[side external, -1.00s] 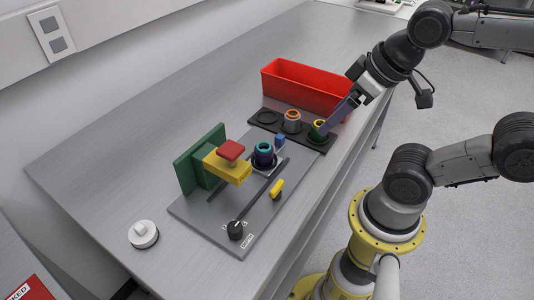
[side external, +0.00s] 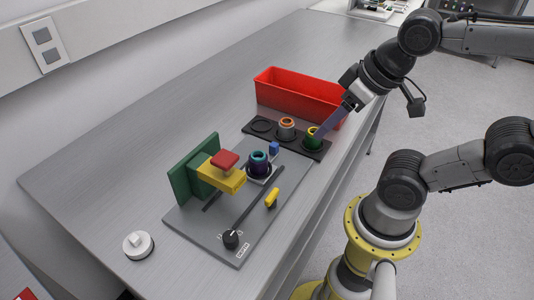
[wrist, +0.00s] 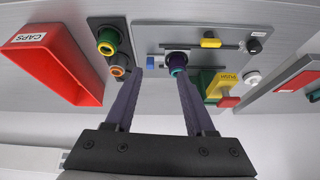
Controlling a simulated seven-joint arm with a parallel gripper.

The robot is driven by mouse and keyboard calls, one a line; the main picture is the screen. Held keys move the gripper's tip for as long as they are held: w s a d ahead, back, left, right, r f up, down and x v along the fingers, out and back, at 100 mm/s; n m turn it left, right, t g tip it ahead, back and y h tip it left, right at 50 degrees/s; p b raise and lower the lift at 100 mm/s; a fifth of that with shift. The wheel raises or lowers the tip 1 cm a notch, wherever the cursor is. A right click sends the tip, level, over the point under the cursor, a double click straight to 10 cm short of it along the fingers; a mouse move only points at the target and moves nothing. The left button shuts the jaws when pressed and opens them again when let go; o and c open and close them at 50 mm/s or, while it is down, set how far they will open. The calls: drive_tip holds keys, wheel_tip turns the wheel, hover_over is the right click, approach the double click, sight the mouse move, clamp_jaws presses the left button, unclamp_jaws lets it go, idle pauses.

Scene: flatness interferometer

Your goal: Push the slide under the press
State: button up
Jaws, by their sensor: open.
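The slide carries a teal and purple ring part (side external: 258,161) in a pale square holder on the grey base plate (side external: 210,228). A small blue block (side external: 274,148) is beside it. The press, with a green upright (side external: 183,178), yellow arm (side external: 222,178) and red top (side external: 224,158), stands to the left; the slide is beside it, not under it. My gripper (side external: 318,137) is over the right end of the black tray, near the green ring. In the wrist view my gripper (wrist: 159,82) is open and empty; the ring part (wrist: 177,60) shows beyond the right fingertip.
The black tray (side external: 288,140) holds an orange and grey ring (side external: 286,127) and a green ring (side external: 313,136). A red bin (side external: 300,96) stands behind. A yellow handle (side external: 272,197), black knob (side external: 231,239) and white round object (side external: 137,244) are nearer.

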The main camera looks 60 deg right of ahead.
wheel_tip(320, 180, up, 3)
drive_tip(key=w+m+g, duration=0.1)
drive_tip(key=w+m, duration=0.1)
drive_tip(key=m, duration=0.7)
drive_tip(key=m+g, duration=0.5)
drive_tip(key=m, duration=0.3)
hover_over(274, 144)
wheel_tip(274, 144, down, 2)
wheel_tip(274, 144, down, 13)
drive_tip(key=shift+f, duration=0.15)
clamp_jaws()
